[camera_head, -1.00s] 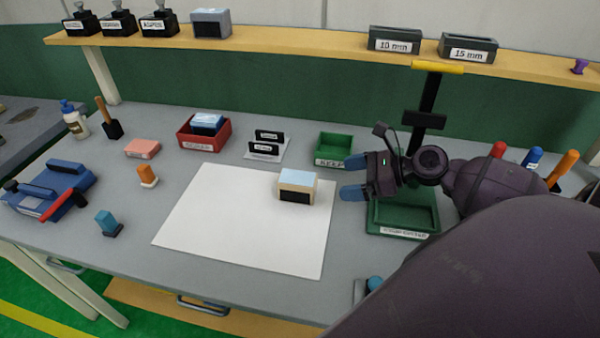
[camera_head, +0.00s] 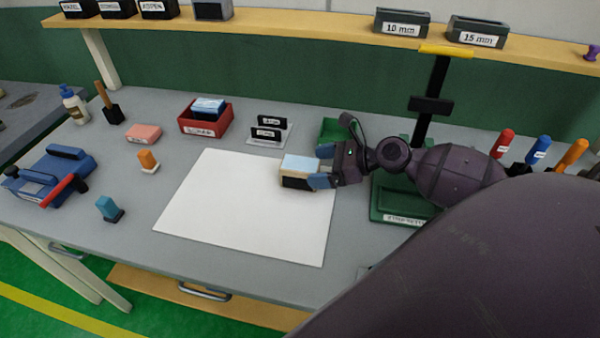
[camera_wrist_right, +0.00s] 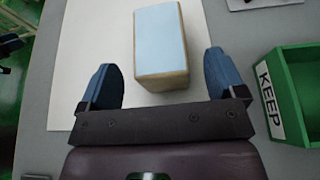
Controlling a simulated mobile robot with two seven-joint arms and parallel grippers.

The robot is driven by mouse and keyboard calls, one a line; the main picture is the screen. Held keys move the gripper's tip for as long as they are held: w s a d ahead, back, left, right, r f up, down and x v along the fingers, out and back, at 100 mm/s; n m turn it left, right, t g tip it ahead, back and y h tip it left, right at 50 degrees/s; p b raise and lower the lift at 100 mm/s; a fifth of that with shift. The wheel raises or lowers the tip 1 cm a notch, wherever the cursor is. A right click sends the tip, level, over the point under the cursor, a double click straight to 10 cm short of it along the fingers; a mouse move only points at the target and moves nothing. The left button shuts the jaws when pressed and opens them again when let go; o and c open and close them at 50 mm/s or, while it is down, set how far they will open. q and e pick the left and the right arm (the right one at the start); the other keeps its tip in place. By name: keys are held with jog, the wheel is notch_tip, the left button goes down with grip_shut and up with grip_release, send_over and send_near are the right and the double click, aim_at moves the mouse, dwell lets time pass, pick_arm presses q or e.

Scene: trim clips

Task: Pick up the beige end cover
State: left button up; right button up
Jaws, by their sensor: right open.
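The beige end cover (camera_head: 299,170) is a small block with a pale blue top and a dark front face. It stands on the right part of the white sheet (camera_head: 230,215). My right gripper (camera_head: 322,166) is open at the cover's right side, its blue fingertips close to the block. In the right wrist view the cover (camera_wrist_right: 162,45) lies ahead of and partly between the two open blue fingers (camera_wrist_right: 163,82), with a gap on both sides.
A green bin labelled KEEP (camera_wrist_right: 298,90) stands right of the gripper in the wrist view. A larger green tray (camera_head: 385,205) lies under my right arm. A red bin (camera_head: 205,122) and a black-labelled holder (camera_head: 268,132) stand behind the sheet. The sheet's left part is clear.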

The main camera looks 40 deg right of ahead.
jog(key=shift+x, duration=1.35)
jog(key=c, duration=1.1)
jog(key=shift+o, duration=0.2)
jog(key=shift+r, duration=0.15)
